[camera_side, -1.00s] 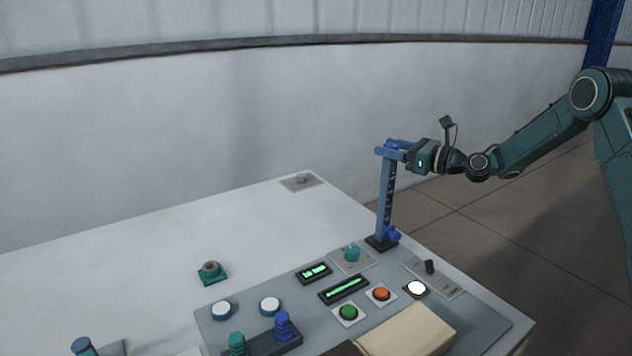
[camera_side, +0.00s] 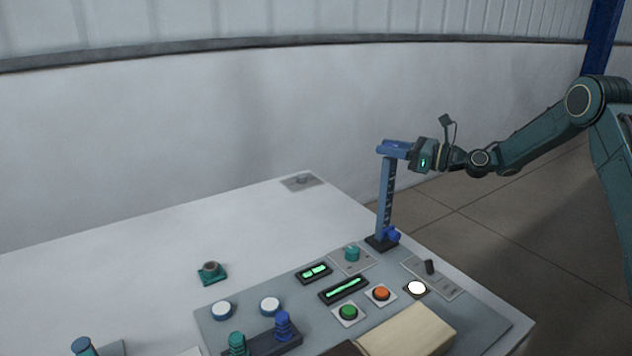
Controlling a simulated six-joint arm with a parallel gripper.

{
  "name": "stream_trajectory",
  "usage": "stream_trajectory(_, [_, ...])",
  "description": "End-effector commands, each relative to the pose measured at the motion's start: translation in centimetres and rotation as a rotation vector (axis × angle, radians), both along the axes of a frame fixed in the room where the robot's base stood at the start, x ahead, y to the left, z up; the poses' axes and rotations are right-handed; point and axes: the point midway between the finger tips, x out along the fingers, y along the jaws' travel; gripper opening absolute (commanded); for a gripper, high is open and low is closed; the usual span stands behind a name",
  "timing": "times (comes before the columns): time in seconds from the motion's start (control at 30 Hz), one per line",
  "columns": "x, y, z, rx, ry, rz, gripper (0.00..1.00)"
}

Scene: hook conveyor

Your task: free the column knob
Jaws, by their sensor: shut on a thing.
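The blue column (camera_side: 386,195) stands upright on a dark base plate (camera_side: 381,243) at the back right of the panel. It has a row of dark marks down its side. The blue column knob (camera_side: 393,235) sits low on the column's right side, just above the base. A short blue arm (camera_side: 393,147) reaches right from the column's top. My gripper (camera_side: 411,153) comes in level from the right and is shut on the outer end of this arm, well above the knob. The fingertips are small and partly hidden at the contact.
The grey panel (camera_side: 490,320) carries a teal knob (camera_side: 352,253), a black lever (camera_side: 429,267), a white button (camera_side: 417,288), an orange button (camera_side: 381,293), a green button (camera_side: 348,312) and lit displays (camera_side: 343,289). A wooden block (camera_side: 408,330) lies in front.

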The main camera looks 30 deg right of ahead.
Motion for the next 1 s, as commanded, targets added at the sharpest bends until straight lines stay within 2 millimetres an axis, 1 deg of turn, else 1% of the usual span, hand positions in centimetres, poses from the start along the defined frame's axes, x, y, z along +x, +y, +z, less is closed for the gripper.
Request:
stream_trajectory(0.03, [0.19, -0.33, 0.07, -0.001, -0.005, 0.018, 0.12])
stream_trajectory(0.57, [0.21, -0.31, 0.2, -0.002, -0.009, 0.25, 0.12])
stream_trajectory(1.0, [0.11, -0.35, 0.19, -0.005, -0.007, 0.278, 0.12])
